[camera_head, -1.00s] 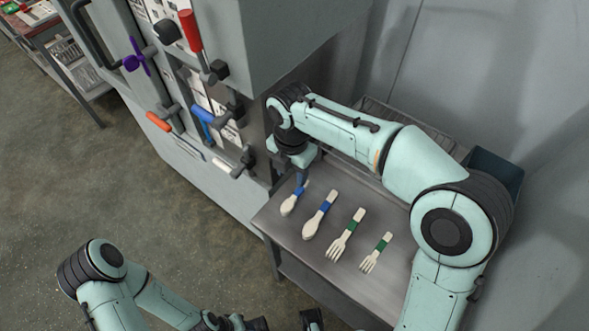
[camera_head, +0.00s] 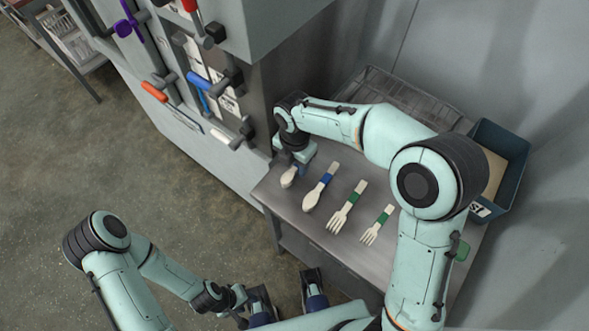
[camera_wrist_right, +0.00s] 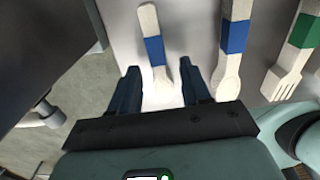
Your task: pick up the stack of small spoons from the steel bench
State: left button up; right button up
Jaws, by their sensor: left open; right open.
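The stack of small spoons (camera_head: 288,179) lies at the left end of the steel bench (camera_head: 325,245). The stack is pale wood with a blue band. In the head view my right gripper (camera_head: 298,170) is over it and hides the band and handle. In the right wrist view the open right gripper (camera_wrist_right: 163,86) has one finger on each side of the small spoons (camera_wrist_right: 153,50), near the bowl end. I see gaps between fingers and spoons. My left gripper (camera_head: 288,297) is open and empty, low in front of the bench.
Larger spoons (camera_head: 319,188) with a blue band lie just right of the stack. Two green-banded fork stacks (camera_head: 346,207) (camera_head: 377,225) lie further right. A wire rack (camera_head: 410,90) and a blue bin (camera_head: 512,165) stand behind. The press with levers (camera_head: 205,85) rises at the left.

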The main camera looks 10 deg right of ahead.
jog(key=shift+f, duration=0.9)
grip_shut()
